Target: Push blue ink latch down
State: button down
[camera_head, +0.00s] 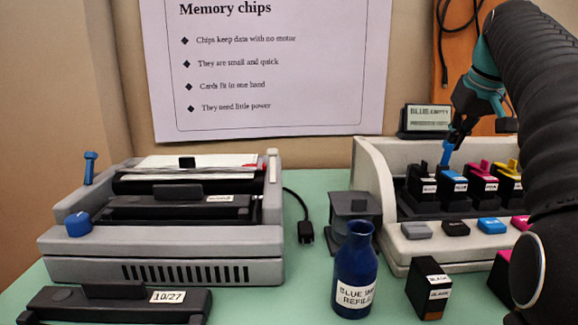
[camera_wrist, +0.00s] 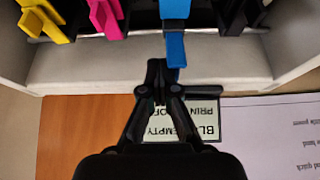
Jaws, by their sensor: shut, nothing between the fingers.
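The blue ink latch (camera_head: 446,152) stands raised above the blue cartridge (camera_head: 453,187) in the light grey printer (camera_head: 372,172). In the wrist view the blue latch (camera_wrist: 175,40) reaches farther out than the pink and yellow ones. My gripper (camera_head: 453,139) is shut and empty, at the top end of the blue latch in the head view. In the wrist view its closed fingertips (camera_wrist: 156,68) are close beside the latch's end, slightly left of it. I cannot tell whether they touch.
The pink latch (camera_head: 483,168) and yellow latch (camera_head: 512,165) sit low on neighbouring cartridges, and a black cartridge (camera_head: 421,186) is to the left. A display (camera_head: 428,118) behind reads "BLUE EMPTY". A blue refill bottle (camera_head: 355,268) and loose black cartridge (camera_head: 429,288) stand in front.

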aim_at(457, 174)
jog(key=shift+s+a+f+b, duration=0.2)
jog(key=shift+s+f+b, duration=0.15)
jog(key=shift+s+f, duration=0.5)
jog(key=shift+s+r, duration=0.2)
jog(key=shift+s, duration=0.3)
jog(key=shift+s+f+b, duration=0.4)
jog(key=shift+f+b, duration=0.1)
jog(key=shift+b, duration=0.25)
notch_tip(457, 174, up, 5)
jog(key=p, duration=0.5)
jog(key=shift+a, duration=0.15)
jog(key=shift+d+r+p, duration=0.25)
jog(key=shift+r+p, duration=0.8)
jog(key=shift+p, duration=0.1)
